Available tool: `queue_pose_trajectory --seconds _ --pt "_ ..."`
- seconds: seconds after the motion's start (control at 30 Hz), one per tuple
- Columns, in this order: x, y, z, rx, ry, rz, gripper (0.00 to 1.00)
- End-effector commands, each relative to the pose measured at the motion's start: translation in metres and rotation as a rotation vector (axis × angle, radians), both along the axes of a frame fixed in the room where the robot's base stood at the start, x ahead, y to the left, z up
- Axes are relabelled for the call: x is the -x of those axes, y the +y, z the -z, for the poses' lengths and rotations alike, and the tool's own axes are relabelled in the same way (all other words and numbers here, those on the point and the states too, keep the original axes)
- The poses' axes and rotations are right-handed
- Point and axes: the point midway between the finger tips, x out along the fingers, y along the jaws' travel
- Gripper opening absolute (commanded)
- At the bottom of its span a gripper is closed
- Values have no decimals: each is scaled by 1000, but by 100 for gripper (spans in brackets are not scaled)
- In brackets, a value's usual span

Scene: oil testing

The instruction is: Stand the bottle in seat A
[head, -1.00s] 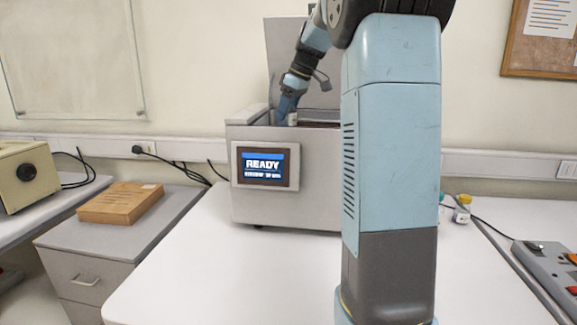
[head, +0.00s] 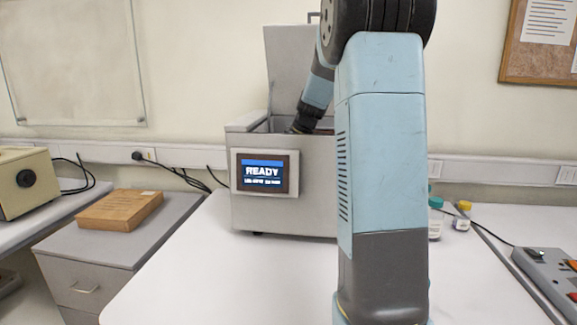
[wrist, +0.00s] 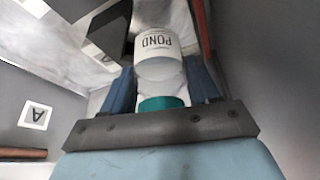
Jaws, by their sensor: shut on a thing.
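In the wrist view, my gripper (wrist: 162,86) is shut on a white bottle (wrist: 156,68) with a teal cap. The label reads POND, upside down in this picture. The cap is nearest my gripper's palm and the bottle's base points away. A white tag marked A (wrist: 36,116) is on a grey surface to the left, apart from the bottle. In the head view, my arm reaches into the open-topped grey machine (head: 310,180), and its walls hide my gripper and the bottle. Whether the base touches anything cannot be told.
The machine's lid (head: 290,70) stands raised behind the opening. Its screen (head: 263,173) reads READY. A yellow-capped jar (head: 462,217) and a teal-capped bottle (head: 435,222) stand at the right, the latter partly behind my arm. A reddish bar (wrist: 202,30) runs close beside the held bottle.

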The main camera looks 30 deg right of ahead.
Motion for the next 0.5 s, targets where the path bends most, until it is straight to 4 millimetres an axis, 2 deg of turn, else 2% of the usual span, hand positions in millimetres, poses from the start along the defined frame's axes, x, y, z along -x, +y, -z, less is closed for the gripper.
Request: queue_pose_trajectory --seconds 0.1,0.5 --pt "0 0 7 1 -2 0 22" --pt "0 0 11 0 -2 -1 22"
